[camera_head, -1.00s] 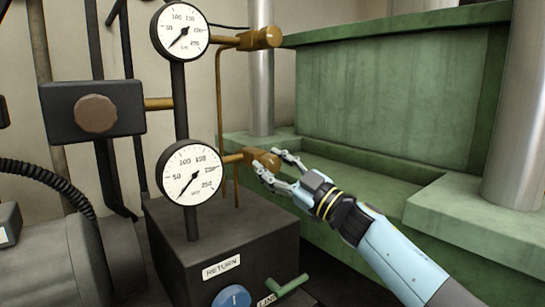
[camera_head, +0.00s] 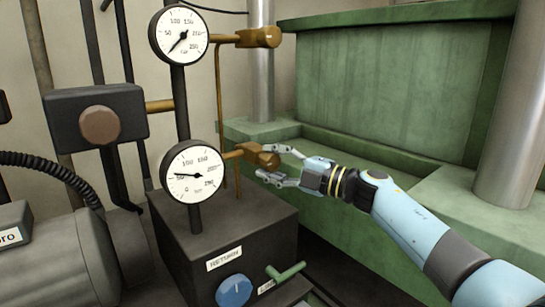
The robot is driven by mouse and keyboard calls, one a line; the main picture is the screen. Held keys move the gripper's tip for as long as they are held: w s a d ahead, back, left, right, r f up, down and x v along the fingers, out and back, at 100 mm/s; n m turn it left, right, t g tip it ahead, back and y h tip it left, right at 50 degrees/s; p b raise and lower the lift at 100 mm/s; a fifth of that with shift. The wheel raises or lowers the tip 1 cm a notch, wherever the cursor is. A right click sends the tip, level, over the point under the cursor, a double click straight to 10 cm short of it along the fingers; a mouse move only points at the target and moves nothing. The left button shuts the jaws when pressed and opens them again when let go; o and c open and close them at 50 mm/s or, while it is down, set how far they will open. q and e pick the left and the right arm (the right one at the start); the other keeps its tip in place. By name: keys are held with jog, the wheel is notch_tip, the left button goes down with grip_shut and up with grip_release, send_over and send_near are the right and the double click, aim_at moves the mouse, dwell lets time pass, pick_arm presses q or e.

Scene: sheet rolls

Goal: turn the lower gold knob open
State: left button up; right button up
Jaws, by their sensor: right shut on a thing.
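The lower gold knob (camera_head: 262,157) sits at the end of a short gold pipe, right of the lower gauge (camera_head: 193,172). My right gripper (camera_head: 269,163) reaches in from the right with one finger above and one below the knob, shut on it. The lower gauge's needle points left, close to 50. The upper gold knob (camera_head: 262,37) is on its own pipe beside the upper gauge (camera_head: 179,36), whose needle points to the lower left. My left gripper is not in view.
A dark box below carries a RETURN label (camera_head: 224,258), a blue knob (camera_head: 233,290) and a green lever handle (camera_head: 287,271). A green press frame (camera_head: 385,90) with metal columns stands behind and right. A dark block with a brown knob (camera_head: 100,126) is at left.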

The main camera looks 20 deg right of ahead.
jog(key=shift+f+n, duration=0.1)
jog(key=shift+n, duration=0.4)
jog(key=o, duration=1.2)
jog(key=v, duration=1.2)
jog(key=shift+r, duration=0.25)
jog(key=shift+f, duration=0.1)
